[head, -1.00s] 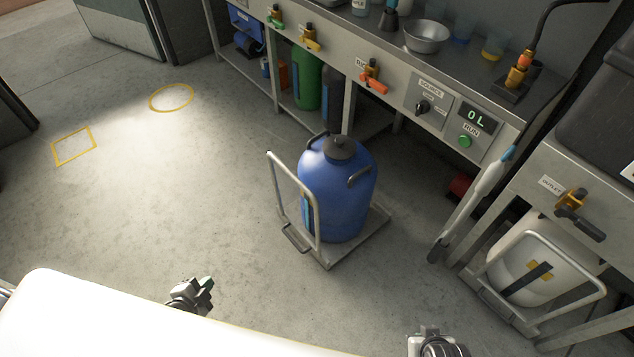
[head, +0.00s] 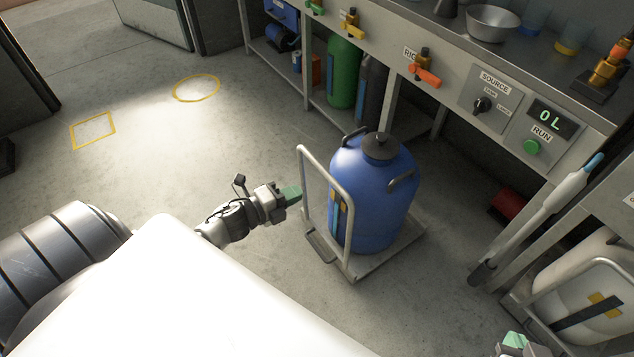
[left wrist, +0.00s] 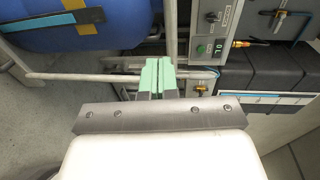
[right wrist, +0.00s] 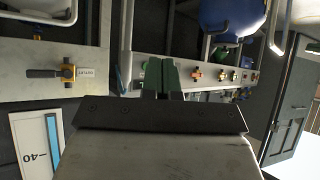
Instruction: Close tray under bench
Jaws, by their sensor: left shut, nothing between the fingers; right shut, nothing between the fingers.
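A blue drum (head: 372,205) stands upright on a low wheeled tray (head: 392,257) with a pale tubular handle (head: 327,178), on the floor in front of the bench (head: 505,110). My left gripper (head: 291,194) is shut and empty, just left of the handle. In the left wrist view, the green fingertips (left wrist: 158,75) overlap the handle bar (left wrist: 90,76); I cannot tell whether they touch. My right gripper (head: 518,342) is shut and empty at the bottom right; its fingertips also show in the right wrist view (right wrist: 160,76). No other tray under the bench shows clearly.
A white tank (head: 590,275) in a tubular frame stands at the lower right. A green cylinder (head: 344,75) is under the bench. A grey-white wand (head: 545,215) leans by the bench. Open floor lies left, with yellow markings (head: 196,88).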

